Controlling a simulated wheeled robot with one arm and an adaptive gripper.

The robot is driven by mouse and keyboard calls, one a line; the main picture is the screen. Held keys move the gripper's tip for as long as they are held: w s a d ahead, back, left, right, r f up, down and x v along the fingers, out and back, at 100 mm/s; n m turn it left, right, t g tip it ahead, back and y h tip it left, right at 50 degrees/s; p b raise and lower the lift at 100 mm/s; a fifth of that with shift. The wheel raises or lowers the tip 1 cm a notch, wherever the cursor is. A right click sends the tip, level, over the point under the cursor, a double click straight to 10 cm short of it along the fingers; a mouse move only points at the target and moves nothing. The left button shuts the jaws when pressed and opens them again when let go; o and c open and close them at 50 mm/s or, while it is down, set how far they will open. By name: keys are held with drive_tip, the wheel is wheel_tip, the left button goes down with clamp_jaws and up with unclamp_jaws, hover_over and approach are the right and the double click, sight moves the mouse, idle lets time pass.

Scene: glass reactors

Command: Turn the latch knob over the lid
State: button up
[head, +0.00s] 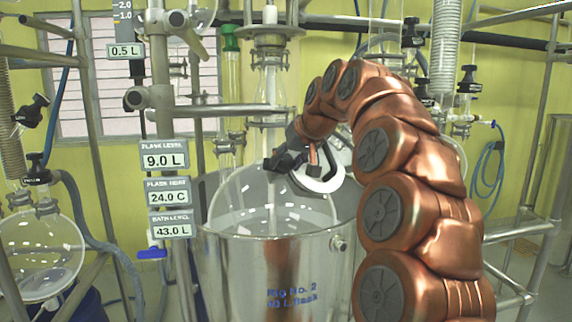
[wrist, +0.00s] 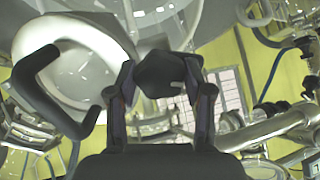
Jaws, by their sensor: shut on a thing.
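The white round lid (head: 326,183) is at the flask's upper right in the head view, partly behind my gripper (head: 287,158). In the wrist view the lid (wrist: 72,28) fills the upper left, with a bent black handle (wrist: 32,92) across its edge. The black latch knob (wrist: 160,72) sits between my two fingers in the wrist view, beside the lid's right edge. My gripper is shut on the knob. In the head view the knob is hard to tell from the dark fingers.
The glass flask (head: 235,200) sits in the steel bath (head: 270,262) below my gripper. A vertical glass tube (head: 270,90) and a horizontal steel rod (head: 225,110) stand close to its left. Level displays (head: 165,190) are on the left post. A round flask (head: 40,255) hangs at far left.

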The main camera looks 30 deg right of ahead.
drive_tip(key=m, duration=0.8)
drive_tip(key=shift+y, duration=0.3)
drive_tip(key=m, duration=0.4)
drive_tip(key=shift+t, duration=0.4)
drive_tip(key=m+p, duration=0.2)
drive_tip(key=m, duration=0.2)
drive_tip(key=m+p, duration=0.3)
drive_tip(key=m, duration=0.1)
drive_tip(key=shift+s+r+m+t, duration=0.1)
drive_tip(key=shift+m+t, duration=0.2)
drive_tip(key=m+p, duration=0.4)
drive_tip(key=p, duration=0.1)
drive_tip(key=shift+r+m+p, duration=0.15)
drive_tip(key=shift+m+p, duration=0.15)
drive_tip(key=shift+m, duration=0.1)
drive_tip(key=m+p, duration=0.2)
drive_tip(key=p, duration=0.1)
drive_tip(key=shift+m, duration=0.3)
drive_tip(key=shift+f+m+t+h+p, duration=0.2)
drive_tip(key=shift+m+p, duration=0.3)
drive_tip(key=shift+m, duration=0.3)
drive_tip(key=shift+f+m+t+h+p, duration=0.1)
drive_tip(key=shift+m+h+p, duration=0.1)
drive_tip(key=shift+m+p, duration=0.45)
drive_tip(key=shift+m, duration=0.35)
